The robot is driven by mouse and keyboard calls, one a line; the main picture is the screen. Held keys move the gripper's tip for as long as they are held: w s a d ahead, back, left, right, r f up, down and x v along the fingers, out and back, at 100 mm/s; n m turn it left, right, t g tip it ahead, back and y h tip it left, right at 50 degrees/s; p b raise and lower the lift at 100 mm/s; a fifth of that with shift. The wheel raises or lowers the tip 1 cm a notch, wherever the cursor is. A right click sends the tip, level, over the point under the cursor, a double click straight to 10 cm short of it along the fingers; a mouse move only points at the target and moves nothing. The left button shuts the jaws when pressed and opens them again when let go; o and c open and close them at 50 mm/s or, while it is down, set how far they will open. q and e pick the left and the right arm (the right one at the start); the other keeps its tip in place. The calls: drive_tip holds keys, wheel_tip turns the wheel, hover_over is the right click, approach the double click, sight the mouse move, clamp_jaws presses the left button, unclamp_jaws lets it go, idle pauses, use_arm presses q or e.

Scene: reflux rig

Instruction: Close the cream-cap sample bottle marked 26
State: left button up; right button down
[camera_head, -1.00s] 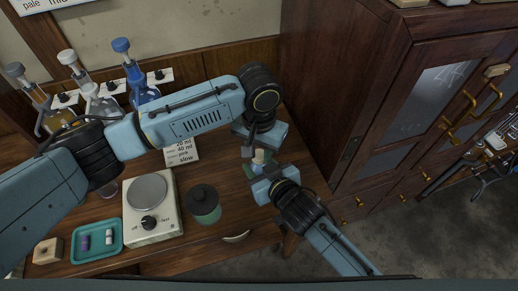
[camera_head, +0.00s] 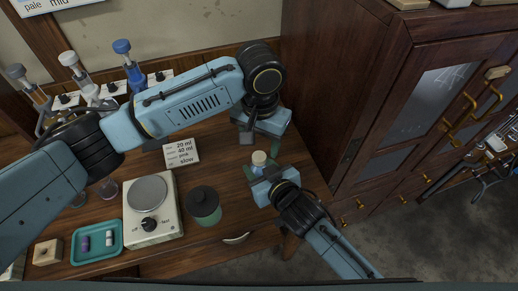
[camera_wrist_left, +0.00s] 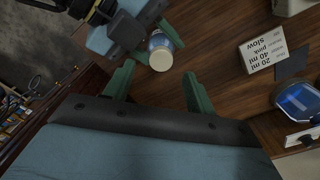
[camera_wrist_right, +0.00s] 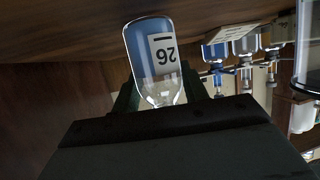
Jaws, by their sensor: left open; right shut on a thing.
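The sample bottle marked 26 (camera_wrist_right: 150,45) shows its label upside down in the right wrist view. My right gripper (camera_head: 262,169) is shut around it and holds it upright, at the table's right part. The cream cap (camera_head: 259,157) sits on top of the bottle in the head view. It also shows in the left wrist view (camera_wrist_left: 162,60), between and beyond the fingertips. How tightly it is seated cannot be told. My left gripper (camera_head: 262,142) is open and empty, just behind the cap and apart from it. The bottle's neck is partly hidden in the right wrist view.
A dark-lidded green jar (camera_head: 204,205) and a white hotplate (camera_head: 152,222) stand left of the bottle. A label card (camera_head: 181,152) lies behind them. A teal tray (camera_head: 97,252) is at front left. Several flasks stand at the back left. A wooden cabinet (camera_head: 345,90) bounds the right side.

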use_arm(q)
wheel_tip(320, 180, up, 8)
drive_tip(key=shift+a+f, duration=0.15)
drive_tip(key=shift+f, duration=0.05)
drive_tip(key=shift+w, duration=0.1)
use_arm(e)
drive_tip(key=c, duration=0.7)
unclamp_jaws()
use_arm(q)
drive_tip(key=shift+r+p, duration=0.45)
use_arm(e)
drive_tip(key=v, duration=1.3)
drive_tip(key=shift+s+d, duration=0.15)
drive_tip(key=shift+d, duration=0.05)
